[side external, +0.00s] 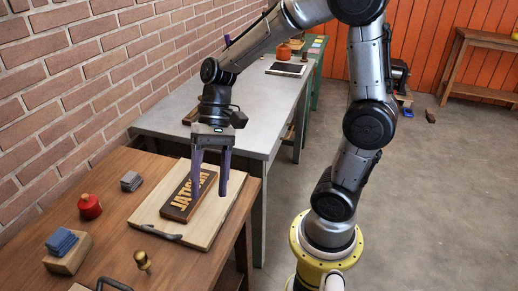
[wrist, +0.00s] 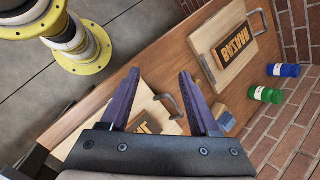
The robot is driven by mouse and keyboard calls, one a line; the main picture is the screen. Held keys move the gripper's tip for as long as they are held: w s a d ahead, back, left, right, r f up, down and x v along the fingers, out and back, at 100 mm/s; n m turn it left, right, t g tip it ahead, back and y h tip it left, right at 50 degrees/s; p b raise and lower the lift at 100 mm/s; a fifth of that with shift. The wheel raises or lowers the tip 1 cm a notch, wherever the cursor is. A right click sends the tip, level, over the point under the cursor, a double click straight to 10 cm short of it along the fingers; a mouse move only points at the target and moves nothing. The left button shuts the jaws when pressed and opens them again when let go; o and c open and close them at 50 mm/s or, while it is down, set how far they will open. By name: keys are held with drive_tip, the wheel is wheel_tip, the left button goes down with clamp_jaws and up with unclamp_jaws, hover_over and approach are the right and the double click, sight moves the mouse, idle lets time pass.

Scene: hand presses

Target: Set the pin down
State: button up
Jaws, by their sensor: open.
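My gripper (side external: 209,193) is open, with its two purple fingers pointing down over the pale wooden board (side external: 158,209). Nothing shows between the fingers; in the wrist view my gripper (wrist: 158,74) is also spread and empty. A dark block with raised tan letters (side external: 188,194) lies on the board, partly behind the fingers. A small brass peg-like piece (side external: 143,262) stands on the brown table in front of the board; I cannot tell whether it is the pin. No other clear pin shows.
A red knobbed piece (side external: 89,206), a grey block (side external: 131,181) and a blue cloth-like stack on a wooden block (side external: 67,262) stand left of the board. A second lettered board (wrist: 205,41), blue jar (wrist: 284,70) and green jar (wrist: 266,95) show in the wrist view. A brick wall borders the table.

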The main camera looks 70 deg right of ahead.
drive_tip(key=s+d+r+n+t+h, duration=0.5)
drive_tip(key=s+d+n+t+h, duration=0.1)
drive_tip(key=s+n, duration=0.1)
drive_tip(key=shift+s+d+r+n, duration=0.3)
drive_tip(key=shift+s+d+r, duration=0.1)
drive_tip(key=shift+s, duration=0.35)
idle(0.5)
